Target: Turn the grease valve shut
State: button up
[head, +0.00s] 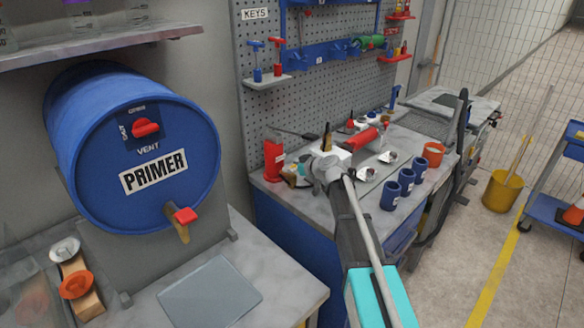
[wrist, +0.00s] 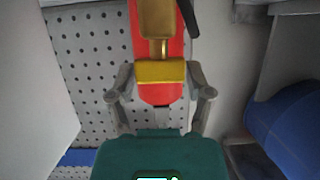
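The grease valve looks to be the brass fitting on the red body (wrist: 160,95) in the wrist view. Its yellow block (wrist: 160,72) lies between the two fingers of my gripper (wrist: 158,78), with a brass stem above it. In the head view my gripper (head: 326,172) is over the bench, right at a white block (head: 331,155) with a small upright brass piece (head: 327,138). A red cylinder (head: 361,140) lies just behind. The fingers stand apart on both sides of the yellow block. I cannot tell whether they press on it.
A blue PRIMER drum (head: 130,150) with a red-handled tap (head: 184,216) is on the left. A red can (head: 273,160) stands left of my gripper. Blue cups (head: 390,194) and an orange pot (head: 433,154) stand right. A pegboard (head: 300,110) rises behind the bench.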

jog(key=c, duration=0.6)
jog(key=shift+m+h, duration=0.3)
jog(key=o, duration=1.2)
jog(key=shift+c, duration=0.2)
